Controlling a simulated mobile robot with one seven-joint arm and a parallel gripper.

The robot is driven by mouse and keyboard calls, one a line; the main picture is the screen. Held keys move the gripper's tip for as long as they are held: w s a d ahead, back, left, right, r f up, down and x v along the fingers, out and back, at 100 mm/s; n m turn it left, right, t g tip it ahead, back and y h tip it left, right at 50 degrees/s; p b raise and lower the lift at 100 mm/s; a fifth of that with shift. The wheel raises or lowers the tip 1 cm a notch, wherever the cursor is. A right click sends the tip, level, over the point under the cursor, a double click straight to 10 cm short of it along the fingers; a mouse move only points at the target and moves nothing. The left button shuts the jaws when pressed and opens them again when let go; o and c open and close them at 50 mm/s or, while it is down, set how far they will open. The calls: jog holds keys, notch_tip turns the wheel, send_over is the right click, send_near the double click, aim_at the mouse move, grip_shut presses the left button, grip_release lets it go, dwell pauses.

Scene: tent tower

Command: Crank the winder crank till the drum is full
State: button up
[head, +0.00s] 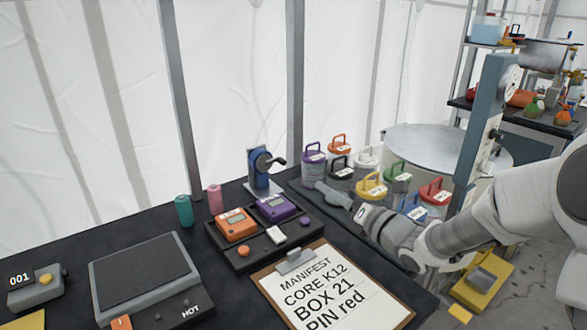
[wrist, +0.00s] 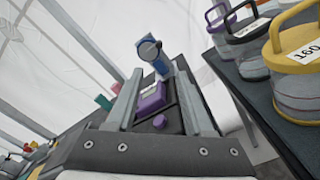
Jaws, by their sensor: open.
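The winder (head: 262,178) is a blue unit on a pale plate at the back edge of the dark table. Its crank (head: 278,161) is a dark arm sticking out to the right. The drum (head: 258,159) is dark and small; I cannot tell how full it is. In the wrist view the winder (wrist: 160,66) stands beyond my fingertips, with a round grey part (wrist: 148,48) facing me. My gripper (head: 346,204) is open and empty, to the right of and nearer than the winder. It also shows in the wrist view (wrist: 160,98), apart from the crank.
Several lidded canisters (head: 371,187) with handles stand right of the winder. A tray with an orange device (head: 236,225) and a purple device (head: 276,208) lies in front of it. Teal (head: 184,211) and pink (head: 215,199) cylinders stand left. A clipboard (head: 330,292) lies nearer.

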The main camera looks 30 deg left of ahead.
aim_at(285, 163)
jog(key=x, duration=1.7)
jog(key=shift+a, duration=0.25)
grip_shut()
